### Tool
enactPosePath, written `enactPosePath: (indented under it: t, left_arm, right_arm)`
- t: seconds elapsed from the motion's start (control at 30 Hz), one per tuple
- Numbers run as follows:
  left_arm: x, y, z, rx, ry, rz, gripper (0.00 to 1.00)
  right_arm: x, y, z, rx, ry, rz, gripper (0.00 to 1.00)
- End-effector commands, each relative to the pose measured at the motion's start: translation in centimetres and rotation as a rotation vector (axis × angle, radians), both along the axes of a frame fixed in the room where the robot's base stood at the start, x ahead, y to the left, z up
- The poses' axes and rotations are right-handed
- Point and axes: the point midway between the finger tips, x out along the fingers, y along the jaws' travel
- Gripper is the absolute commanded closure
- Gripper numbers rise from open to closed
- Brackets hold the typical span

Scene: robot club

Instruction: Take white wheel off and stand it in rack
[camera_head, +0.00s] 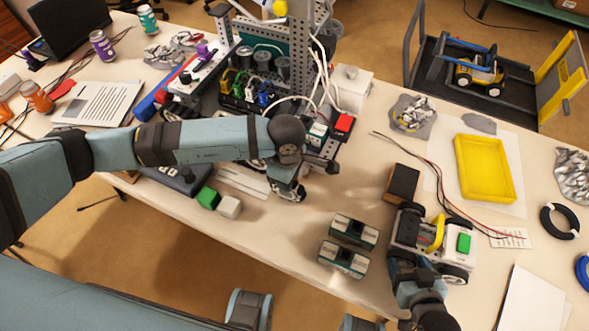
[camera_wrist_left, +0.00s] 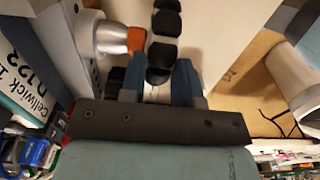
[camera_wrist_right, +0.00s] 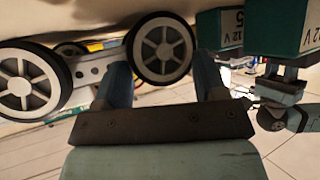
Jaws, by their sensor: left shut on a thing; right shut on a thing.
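My left gripper (camera_head: 288,187) is low at the table's front edge, beside the tall grey machine (camera_head: 296,55). In the left wrist view, my left gripper (camera_wrist_left: 160,75) is shut on a wheel with black rollers (camera_wrist_left: 164,25). A white cylinder with an orange end (camera_wrist_left: 120,38) is beside it. My right gripper (camera_head: 413,283) is at a small white wheeled vehicle (camera_head: 462,258). In the right wrist view, my right gripper (camera_wrist_right: 163,75) is shut on a black-tyred wheel with pale spokes (camera_wrist_right: 163,48). I cannot make out the rack or whether either wheel is loose.
Two green battery packs (camera_head: 354,230) lie between the grippers. A yellow tray (camera_head: 484,168) and a dark block (camera_head: 402,184) stand behind the vehicle. Green (camera_head: 207,197) and white cubes (camera_head: 229,207) sit at the front edge. Loose cables cross the table at the right.

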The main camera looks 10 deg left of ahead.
Motion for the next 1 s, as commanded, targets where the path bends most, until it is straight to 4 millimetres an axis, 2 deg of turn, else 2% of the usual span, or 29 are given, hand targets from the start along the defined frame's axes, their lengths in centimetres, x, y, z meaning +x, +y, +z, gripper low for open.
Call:
enactPosePath:
  t: [1.0]
  left_arm:
    - [0.0, 0.0, 4.3, 0.000, -0.001, 0.000, 1.00]
  right_arm:
    - [-1.4, 0.3, 0.0, -0.007, 0.059, 0.009, 0.44]
